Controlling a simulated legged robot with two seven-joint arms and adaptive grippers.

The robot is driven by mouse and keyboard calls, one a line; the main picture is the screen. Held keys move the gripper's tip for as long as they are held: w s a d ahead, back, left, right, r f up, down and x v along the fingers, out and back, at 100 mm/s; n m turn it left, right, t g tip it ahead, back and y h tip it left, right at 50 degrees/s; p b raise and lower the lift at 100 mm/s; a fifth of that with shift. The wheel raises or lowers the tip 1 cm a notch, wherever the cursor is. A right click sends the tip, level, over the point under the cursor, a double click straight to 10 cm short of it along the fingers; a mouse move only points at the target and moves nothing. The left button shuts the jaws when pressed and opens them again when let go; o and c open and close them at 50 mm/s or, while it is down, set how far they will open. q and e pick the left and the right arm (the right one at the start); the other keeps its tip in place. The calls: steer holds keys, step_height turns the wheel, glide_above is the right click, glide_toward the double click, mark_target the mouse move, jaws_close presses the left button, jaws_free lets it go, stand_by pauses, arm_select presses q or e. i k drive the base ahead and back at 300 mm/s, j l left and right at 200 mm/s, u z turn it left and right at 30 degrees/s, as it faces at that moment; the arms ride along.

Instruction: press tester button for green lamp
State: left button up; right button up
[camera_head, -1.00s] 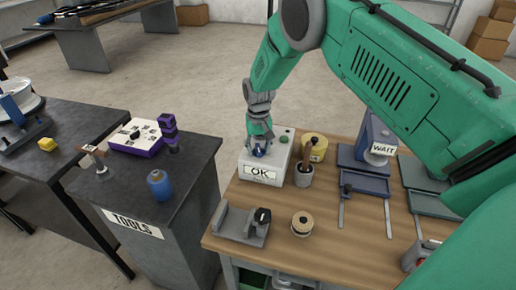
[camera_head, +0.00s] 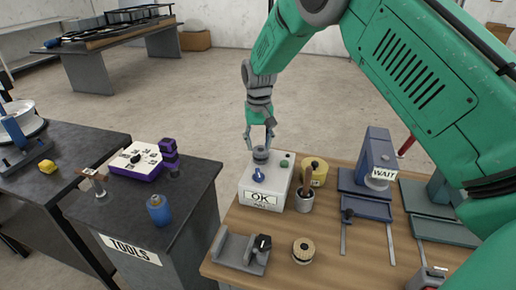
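The tester is a pale box with an "OK" label (camera_head: 264,199) on its front, standing on the wooden bench. A blue knob (camera_head: 258,175) sits on its top, and a small green round piece (camera_head: 285,163) is at its back right; whether this is the lamp or a button, and whether it is lit, I cannot tell. A dark grey round piece (camera_head: 261,155) stands at the tester's back. My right gripper (camera_head: 260,147) is just above this piece, pointing down with its fingers apart; contact is unclear. My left gripper is out of view.
A cup with a brown-handled tool (camera_head: 304,199) and a yellow round container (camera_head: 317,172) stand close right of the tester. A blue press with a "WAIT" label (camera_head: 384,173) is farther right. A grey bracket (camera_head: 241,250) and a ribbed round part (camera_head: 303,250) lie in front.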

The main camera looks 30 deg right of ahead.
mark_target(285, 163)
steer(key=k+j, duration=0.8)
steer(key=k, duration=0.05)
